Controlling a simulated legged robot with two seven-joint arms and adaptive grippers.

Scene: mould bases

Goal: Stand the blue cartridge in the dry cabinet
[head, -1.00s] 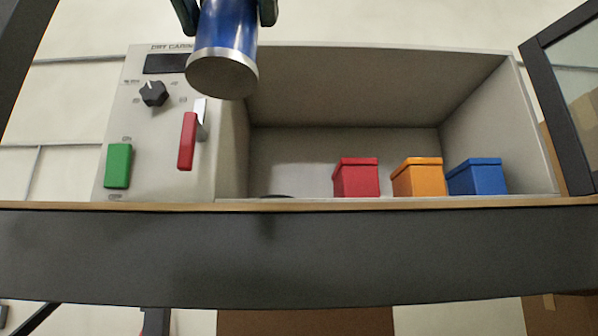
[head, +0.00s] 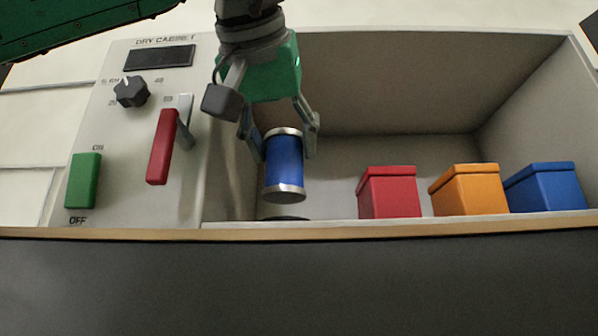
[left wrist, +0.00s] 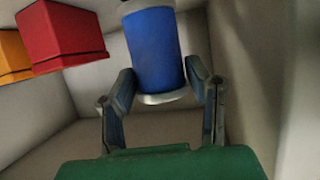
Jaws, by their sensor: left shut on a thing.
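The blue cartridge (head: 284,166), a blue cylinder with silver end bands, is upright or nearly so. My left gripper (head: 283,140) is shut on it, with one finger on each side, and holds it at the left of the opening of the dry cabinet (head: 385,45). Its lower end is just above a dark round spot (head: 285,218) on the cabinet floor. In the left wrist view the cartridge (left wrist: 156,50) sits between the two fingers (left wrist: 160,88). My right gripper is not seen.
A red box (head: 389,193), an orange box (head: 469,190) and a blue box (head: 545,188) stand in a row to the right inside the cabinet. The control panel at the left has a dark knob (head: 131,92), a red lever (head: 161,147) and a green switch (head: 83,181).

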